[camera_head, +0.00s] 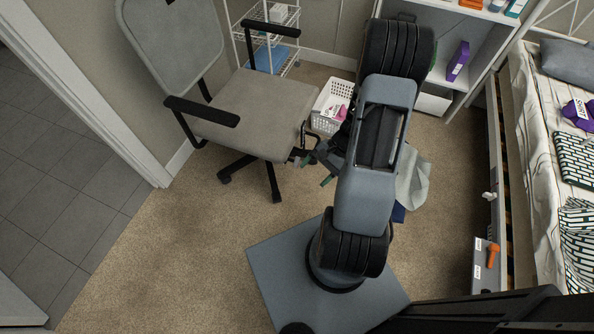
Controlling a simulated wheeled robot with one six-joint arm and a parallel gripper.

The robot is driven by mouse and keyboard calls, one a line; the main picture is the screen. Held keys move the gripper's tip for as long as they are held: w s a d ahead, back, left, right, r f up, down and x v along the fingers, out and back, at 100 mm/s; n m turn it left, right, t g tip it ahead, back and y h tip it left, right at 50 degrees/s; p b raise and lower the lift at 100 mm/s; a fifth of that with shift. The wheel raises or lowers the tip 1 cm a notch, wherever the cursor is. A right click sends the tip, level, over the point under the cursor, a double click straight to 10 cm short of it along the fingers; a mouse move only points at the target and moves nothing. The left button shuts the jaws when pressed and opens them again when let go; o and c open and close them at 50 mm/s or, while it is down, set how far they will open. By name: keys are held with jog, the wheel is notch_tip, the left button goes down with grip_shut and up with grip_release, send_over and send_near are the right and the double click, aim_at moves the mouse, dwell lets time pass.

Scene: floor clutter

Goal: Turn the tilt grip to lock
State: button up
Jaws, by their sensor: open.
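An orange grip (493,254) sits on a grey panel (484,270) with small white labels, low beside the bed at the right. The label text is too small to read, and I cannot tell which position the grip is in. My gripper (311,168) is open and empty, beside the right side of the office chair's base and well to the left of the orange grip. Its fingers point left, with green on the tips. My arm covers part of the gripper. A thin dark lever (303,134) shows by the chair seat, close to the gripper.
The office chair (258,104) stands at the upper left of my gripper. A white basket (328,108) and a pale cloth (412,178) lie around my arm. Shelves (470,45) stand behind, and a bed (560,130) at the right. Carpet at lower left is clear.

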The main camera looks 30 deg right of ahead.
notch_tip(320, 180, down, 20)
jog(key=w+d+m+t+y+b, duration=0.2)
jog(key=w+d+m+t+b, duration=0.1)
jog(key=m+t+b, duration=0.45)
jog(key=m+t+h+p, duration=0.2)
jog(key=t+h, duration=0.3)
jog(key=t, duration=0.2)
send_near(297, 162)
jog(key=b+x, duration=0.1)
jog(key=x, duration=0.2)
jog(key=b+x, duration=0.1)
jog(key=x, duration=0.3)
jog(key=b+x, duration=0.1)
jog(key=x, duration=0.2)
jog(key=shift+w+f, duration=0.15)
jog(key=shift+f, duration=0.2)
jog(key=c, duration=0.9)
jog(key=shift+c, duration=0.2)
